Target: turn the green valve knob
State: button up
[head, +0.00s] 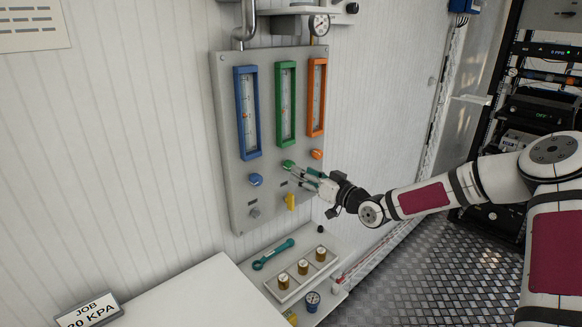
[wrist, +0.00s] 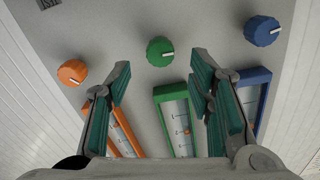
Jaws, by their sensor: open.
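The green valve knob (head: 288,165) is on the grey wall panel, below the green-framed gauge tube (head: 286,100). In the wrist view the green knob (wrist: 160,51) is round and ridged, with a white pointer line pointing right. My gripper (head: 300,175) is at the panel, close to the green knob. In the wrist view my gripper (wrist: 162,68) is open, with its two teal-padded fingers apart. The knob lies between the finger directions, just beyond the fingertips. Neither finger visibly touches it, though the depth gap is hard to judge.
A blue knob (head: 256,180) and an orange knob (head: 316,154) flank the green one. A yellow lever (head: 290,201) and a grey knob (head: 254,212) sit lower. Below are a teal wrench (head: 272,254) and a tray with brass pieces (head: 283,293). A white worktop (head: 200,295) stands at the front left.

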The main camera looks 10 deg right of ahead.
aim_at(288, 165)
jog(key=x, duration=0.6)
jog(key=shift+w+a, duration=0.25)
grip_shut()
